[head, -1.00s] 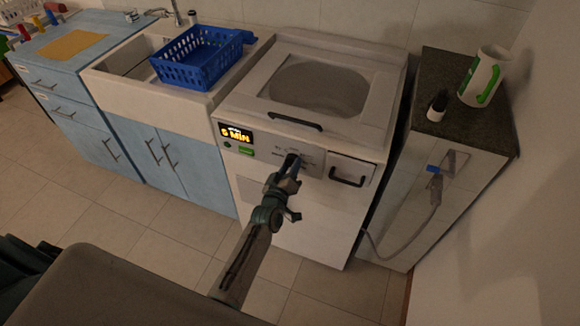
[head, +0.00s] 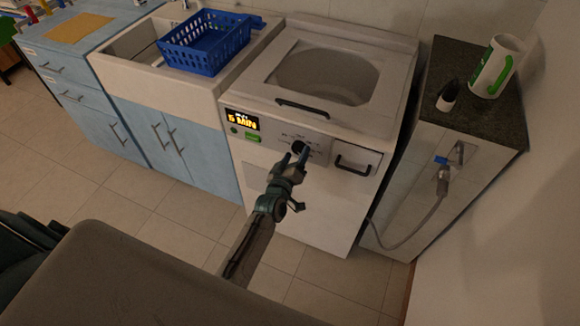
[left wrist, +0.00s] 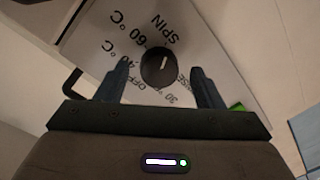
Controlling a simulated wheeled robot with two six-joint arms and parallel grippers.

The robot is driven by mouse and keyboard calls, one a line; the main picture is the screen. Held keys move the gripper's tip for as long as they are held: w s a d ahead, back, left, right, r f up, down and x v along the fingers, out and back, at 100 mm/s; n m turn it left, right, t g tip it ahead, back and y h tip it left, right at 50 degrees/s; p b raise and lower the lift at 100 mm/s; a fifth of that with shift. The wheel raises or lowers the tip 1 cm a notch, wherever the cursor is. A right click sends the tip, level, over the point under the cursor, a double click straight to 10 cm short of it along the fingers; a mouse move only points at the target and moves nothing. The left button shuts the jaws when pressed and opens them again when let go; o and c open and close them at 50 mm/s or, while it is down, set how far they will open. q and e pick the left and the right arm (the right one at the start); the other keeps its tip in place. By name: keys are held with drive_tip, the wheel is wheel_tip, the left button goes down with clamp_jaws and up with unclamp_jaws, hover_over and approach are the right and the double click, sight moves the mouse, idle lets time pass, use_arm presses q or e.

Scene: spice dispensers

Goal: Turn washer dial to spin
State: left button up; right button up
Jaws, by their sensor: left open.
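The white washer (head: 250,180) stands ahead, with its dial (head: 298,147) on the front panel. In the left wrist view the dial (left wrist: 158,67) is a round black knob with a white mark. The mark's line runs toward the word SPIN (left wrist: 164,28) at its upper end. Labels with temperatures, OFF and a partly hidden word surround the knob. My left gripper (head: 294,156) is open in front of the panel. In the left wrist view its fingers (left wrist: 160,70) appear on either side of the knob, with gaps on both sides. My right gripper is not in view.
A lit display (head: 241,119) reads 5 MIN above a green button (head: 252,136). A black drawer handle (head: 352,165) juts out right of the dial. A blue basket (head: 205,45) sits at the sink. A cabinet (head: 420,165) with a hose stands at right; the floor in front is clear.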

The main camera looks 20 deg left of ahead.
use_arm(q)
drive_tip(key=s+b, duration=0.3)
drive_tip(key=s, duration=0.7)
drive_tip(key=shift+r, duration=0.15)
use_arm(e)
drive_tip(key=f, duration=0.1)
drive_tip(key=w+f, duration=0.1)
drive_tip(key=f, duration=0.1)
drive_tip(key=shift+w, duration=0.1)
use_arm(q)
drive_tip(key=shift+d, duration=0.1)
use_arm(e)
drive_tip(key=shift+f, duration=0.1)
use_arm(q)
drive_tip(key=shift+w, duration=0.1)
